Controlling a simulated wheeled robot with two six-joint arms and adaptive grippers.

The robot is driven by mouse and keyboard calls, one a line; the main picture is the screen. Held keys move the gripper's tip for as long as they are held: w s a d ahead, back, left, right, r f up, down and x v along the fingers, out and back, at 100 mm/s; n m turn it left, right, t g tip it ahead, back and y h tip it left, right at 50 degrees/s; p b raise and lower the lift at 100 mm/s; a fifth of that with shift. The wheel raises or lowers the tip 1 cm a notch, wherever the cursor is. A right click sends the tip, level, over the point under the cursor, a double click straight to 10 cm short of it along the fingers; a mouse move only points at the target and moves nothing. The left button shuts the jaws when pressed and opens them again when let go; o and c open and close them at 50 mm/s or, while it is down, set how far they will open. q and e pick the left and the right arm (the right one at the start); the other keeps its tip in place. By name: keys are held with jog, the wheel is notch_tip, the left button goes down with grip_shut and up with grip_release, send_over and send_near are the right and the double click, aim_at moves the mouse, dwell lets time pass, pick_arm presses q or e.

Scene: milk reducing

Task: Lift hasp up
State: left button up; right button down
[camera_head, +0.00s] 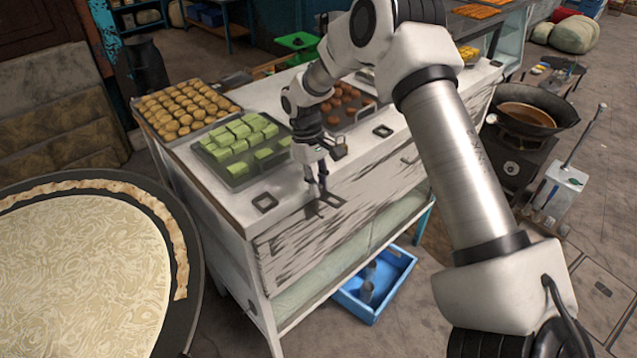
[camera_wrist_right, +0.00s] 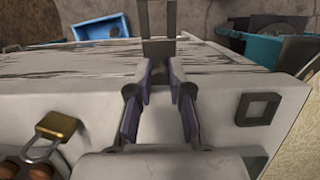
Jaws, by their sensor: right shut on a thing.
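The hasp (camera_head: 334,201) is a dark metal plate at the front edge of the white counter. In the right wrist view the hasp (camera_wrist_right: 158,24) shows as a grey slotted plate at the top, between the fingertips. My right gripper (camera_head: 320,190) comes down from above at the counter's front edge, shut on the hasp. In the wrist view its two fingers (camera_wrist_right: 159,80) sit either side of the plate. The hasp's exact tilt is hard to tell. My left gripper is not in view.
The white counter (camera_head: 232,205) carries trays of green blocks (camera_head: 240,146) and round pastries (camera_head: 186,108). An open padlock (camera_wrist_right: 55,130) lies on its top, with a square metal ring (camera_wrist_right: 257,108) on the other side. A blue crate (camera_head: 376,285) stands below. A large round pan (camera_head: 190,235) is at left.

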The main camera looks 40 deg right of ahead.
jog(key=shift+w+r, duration=0.2)
jog(key=shift+r, duration=0.05)
jog(key=c, duration=1.2)
grip_release()
jog(key=shift+o, duration=0.7)
jog(key=shift+s, duration=0.15)
jog(key=shift+r, duration=0.3)
jog(key=v, duration=1.1)
jog(key=shift+w+r, duration=0.2)
jog(key=shift+w, duration=0.05)
